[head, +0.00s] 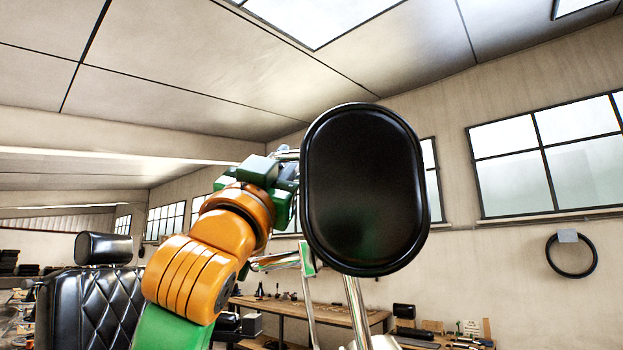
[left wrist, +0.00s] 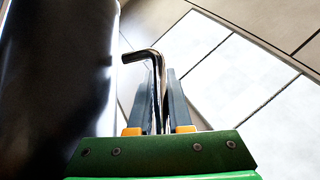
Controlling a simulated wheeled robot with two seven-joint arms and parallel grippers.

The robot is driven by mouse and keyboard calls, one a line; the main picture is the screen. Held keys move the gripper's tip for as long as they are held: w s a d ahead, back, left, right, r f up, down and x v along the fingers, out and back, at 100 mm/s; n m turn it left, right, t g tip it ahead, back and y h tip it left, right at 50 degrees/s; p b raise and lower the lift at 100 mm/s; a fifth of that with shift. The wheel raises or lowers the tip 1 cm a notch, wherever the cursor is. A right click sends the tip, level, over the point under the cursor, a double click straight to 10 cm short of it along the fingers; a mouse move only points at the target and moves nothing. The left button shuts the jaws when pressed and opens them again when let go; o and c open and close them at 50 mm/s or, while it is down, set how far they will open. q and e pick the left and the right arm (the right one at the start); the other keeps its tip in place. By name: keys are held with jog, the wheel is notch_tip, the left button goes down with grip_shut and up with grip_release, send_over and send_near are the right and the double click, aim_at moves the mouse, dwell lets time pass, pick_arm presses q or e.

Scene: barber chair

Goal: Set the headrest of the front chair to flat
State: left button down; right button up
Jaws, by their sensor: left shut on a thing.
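A large black oval headrest pad (head: 364,190) stands close in front of me in the head view, its broad face turned toward me, nearly upright. Chrome posts (head: 357,312) run down below it. My left gripper (head: 288,168) is at the pad's left side, partly hidden behind its edge. In the left wrist view, my left gripper (left wrist: 158,100) is shut on a bent chrome lever (left wrist: 150,55), whose end turns toward the dark pad (left wrist: 60,85) at the left. My right gripper does not clearly show.
Another black quilted chair (head: 90,305) with a headrest (head: 103,249) stands at the lower left. A wooden workbench (head: 330,312) with tools runs along the back wall. A black ring (head: 571,273) hangs on the right wall. The space above the pad is clear.

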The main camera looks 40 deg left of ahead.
pick_arm(q)
jog(key=shift+a+f+n+y+b, duration=0.15)
jog(key=shift+f+n+y+b, duration=0.35)
jog(key=shift+f+n+y, duration=0.3)
jog(key=shift+s+a+f+n+g+y, duration=0.1)
jog(key=shift+s+a+n+g+y, duration=0.15)
jog(key=shift+n+y, duration=0.35)
pick_arm(e)
notch_tip(320, 180, down, 2)
jog(key=shift+s+f, duration=0.1)
pick_arm(q)
jog(key=c, duration=0.8)
grip_release()
jog(key=shift+s+r, duration=0.1)
jog(key=shift+r, duration=0.1)
jog(key=shift+c, duration=0.2)
jog(key=shift+s+a, duration=0.1)
jog(key=shift+a, duration=0.1)
pick_arm(e)
jog(key=shift+a, duration=0.1)
pick_arm(q)
jog(key=b+v, duration=0.5)
jog(key=v, duration=0.2)
jog(key=shift+f+b, duration=0.15)
jog(key=shift+b, duration=0.25)
jog(key=shift+s+d, duration=0.1)
pick_arm(e)
notch_tip(320, 180, down, 6)
jog(key=shift+r, duration=0.2)
